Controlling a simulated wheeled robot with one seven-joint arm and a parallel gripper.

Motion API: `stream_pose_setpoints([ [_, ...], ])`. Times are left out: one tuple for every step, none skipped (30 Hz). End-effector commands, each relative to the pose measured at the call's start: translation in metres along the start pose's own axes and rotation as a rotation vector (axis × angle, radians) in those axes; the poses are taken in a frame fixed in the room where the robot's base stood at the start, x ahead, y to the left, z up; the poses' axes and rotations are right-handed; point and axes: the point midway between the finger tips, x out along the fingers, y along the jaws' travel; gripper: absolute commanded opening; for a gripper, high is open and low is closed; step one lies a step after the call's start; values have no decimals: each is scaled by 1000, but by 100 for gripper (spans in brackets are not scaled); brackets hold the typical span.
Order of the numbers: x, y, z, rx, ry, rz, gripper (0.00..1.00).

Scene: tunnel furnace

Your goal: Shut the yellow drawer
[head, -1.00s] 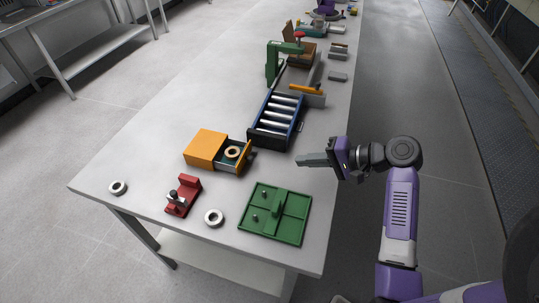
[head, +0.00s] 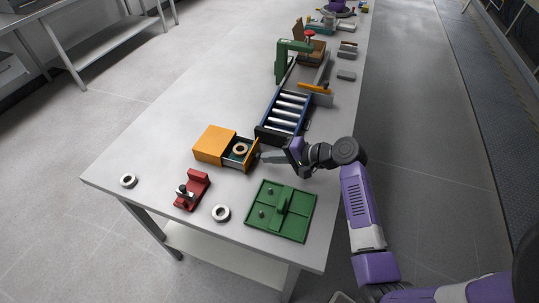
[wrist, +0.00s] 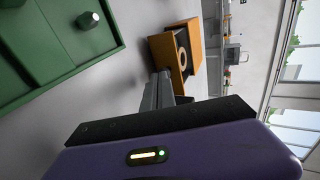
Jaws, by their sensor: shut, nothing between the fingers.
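The yellow drawer unit (head: 215,145) sits on the table at left of centre in the head view. Its drawer (head: 249,155) is pulled out to the right, with a ring (head: 240,149) lying inside. The unit also shows in the wrist view (wrist: 161,48), beyond the fingers. My gripper (head: 263,156) is shut and empty. Its fingertips are at the outer face of the drawer front in the head view. Whether they touch it I cannot tell. In the wrist view the shut fingers (wrist: 159,88) point toward the drawer front.
A green divided tray (head: 281,211) lies in front of my gripper. A red fixture (head: 192,190) and a loose ring (head: 221,213) stand left of it; another ring (head: 128,181) is near the left edge. A blue roller conveyor (head: 285,115) is behind the drawer.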

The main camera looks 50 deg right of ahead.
Motion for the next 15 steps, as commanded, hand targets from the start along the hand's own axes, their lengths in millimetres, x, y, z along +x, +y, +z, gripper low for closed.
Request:
stream_pose_setpoints([
  [2, -1, 0, 0, 0, 0, 0],
  [2, -1, 0, 0, 0, 0, 0],
  [3, -2, 0, 0, 0, 0, 0],
  [3, -2, 0, 0, 0, 0, 0],
  [3, -2, 0, 0, 0, 0, 0],
  [3, -1, 0, 0, 0, 0, 0],
  [3, -1, 0, 0, 0, 0, 0],
  [3, -1, 0, 0, 0, 0, 0],
  [3, -1, 0, 0, 1, 0, 0],
  [2, -1, 0, 0, 0, 0, 0],
  [3, -1, 0, 0, 0, 0, 0],
  [4, -2, 0, 0, 0, 0, 0],
  [6, -3, 0, -1, -1, 0, 0],
  [8, -5, 0, -1, -2, 0, 0],
  [14, -8, 1, -2, -2, 1, 0],
])
